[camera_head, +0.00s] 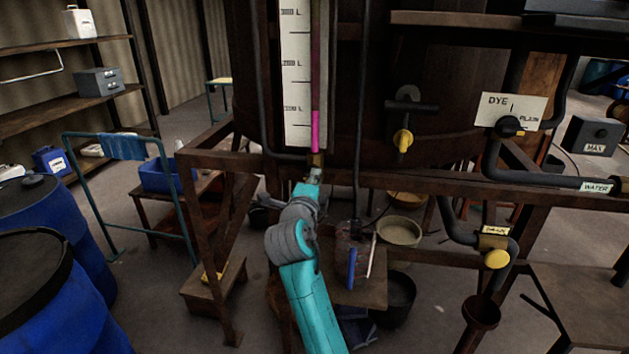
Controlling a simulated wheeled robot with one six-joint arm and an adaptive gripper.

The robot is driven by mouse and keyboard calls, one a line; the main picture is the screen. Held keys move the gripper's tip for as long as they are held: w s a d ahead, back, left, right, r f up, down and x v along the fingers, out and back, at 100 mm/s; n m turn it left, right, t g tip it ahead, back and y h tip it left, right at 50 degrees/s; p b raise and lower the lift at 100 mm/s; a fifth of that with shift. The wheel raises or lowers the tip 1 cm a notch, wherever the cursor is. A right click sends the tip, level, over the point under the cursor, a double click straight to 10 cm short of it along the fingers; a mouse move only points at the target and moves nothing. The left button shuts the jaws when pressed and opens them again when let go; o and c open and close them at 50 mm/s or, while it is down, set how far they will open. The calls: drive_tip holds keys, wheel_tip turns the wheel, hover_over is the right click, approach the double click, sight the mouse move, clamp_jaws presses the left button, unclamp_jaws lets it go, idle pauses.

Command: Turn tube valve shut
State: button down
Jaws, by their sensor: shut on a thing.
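A sight tube (316,130) with bright pink liquid runs down the right side of a white level scale (296,75). A small brass-coloured tube valve (317,159) sits at the tube's bottom end. My gripper (315,174) is at the valve, just below the brass body, and is shut on it. My teal and grey arm reaches up to it from the bottom of the picture. The gripper hides the valve's handle, so I cannot tell which way it is turned.
A rusty frame beam (400,180) crosses close behind the gripper. To the right are a yellow-handled tap (403,139), a dye selector plate (510,111) and a drain valve (496,258). Blue barrels (60,290) stand at the left. A low table (365,293) with pens is below.

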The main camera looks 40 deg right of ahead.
drive_tip(key=shift+f, duration=0.1)
drive_tip(key=c, duration=1.1)
unclamp_jaws()
drive_tip(key=shift+c, duration=0.2)
drive_tip(key=v, duration=1.2)
